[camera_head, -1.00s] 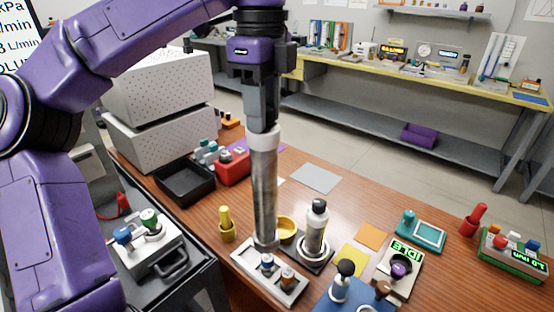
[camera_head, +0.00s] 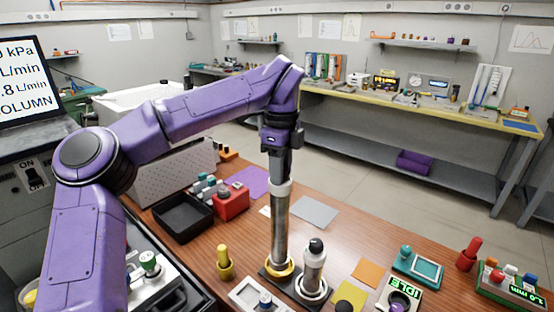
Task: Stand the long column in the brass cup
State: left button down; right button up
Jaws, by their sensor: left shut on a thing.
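The long column (camera_head: 279,226) is a grey metal tube with a pale collar at its top, standing about upright. My left gripper (camera_head: 280,177) is shut on its top end from above. The brass cup (camera_head: 279,275) is a yellow ring on a dark base on the wooden bench. The column's lower end is at the cup, and the brass rim shows around its foot. I cannot tell whether it rests on the cup's floor. My right gripper is not in view.
A shorter metal column with a black cap (camera_head: 314,265) stands close to the right, in a pale ring. A yellow peg (camera_head: 224,262) stands to the left. A black tray (camera_head: 183,216) and a red block (camera_head: 231,202) lie behind left. A grey sheet (camera_head: 314,211) lies behind right.

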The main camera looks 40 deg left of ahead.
pick_arm(q)
jog(key=shift+w+f, duration=0.2)
jog(key=shift+w, duration=0.05)
notch_tip(320, 180, down, 3)
jog(key=shift+w+a+f+p, duration=0.1)
jog(key=shift+a+p, duration=0.05)
jog(key=shift+p, duration=0.35)
jog(key=shift+f, duration=0.15)
jog(key=c, duration=0.7)
grip_release()
jog(key=shift+c, duration=0.2)
notch_tip(320, 180, up, 12)
jog(key=shift+r, duration=0.15)
